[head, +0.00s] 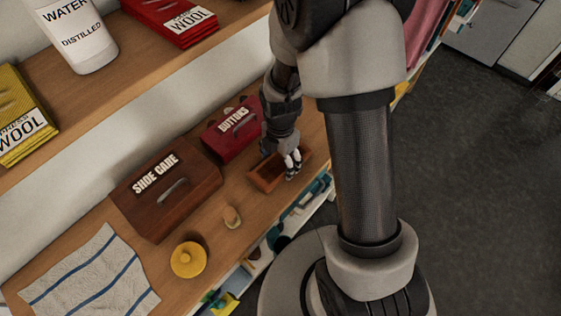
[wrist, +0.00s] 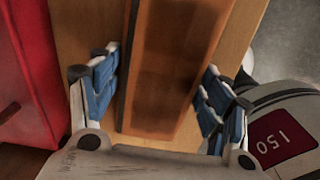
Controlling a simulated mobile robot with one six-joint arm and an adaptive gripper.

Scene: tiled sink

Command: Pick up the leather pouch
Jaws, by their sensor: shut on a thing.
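An orange-brown, open-topped, box-shaped thing (head: 266,180) lies near the front edge of the wooden counter in the head view. It may be the leather pouch; I cannot tell its material. My gripper (head: 292,163) is at its right part, fingers pointing down. In the wrist view the brown thing (wrist: 165,85) runs lengthwise between the blue-padded fingers of my gripper (wrist: 160,95), one on each side. My gripper is shut on it. Its far end runs out of the wrist view. I cannot tell whether it is clear of the counter.
A red buttons box (head: 231,130) and a brown shoe care box (head: 165,190) stand behind. A small beige item (head: 232,217), a yellow round object (head: 188,260) and a striped towel (head: 90,280) lie to the left. A shelf (head: 150,55) runs above. The counter's front edge is close.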

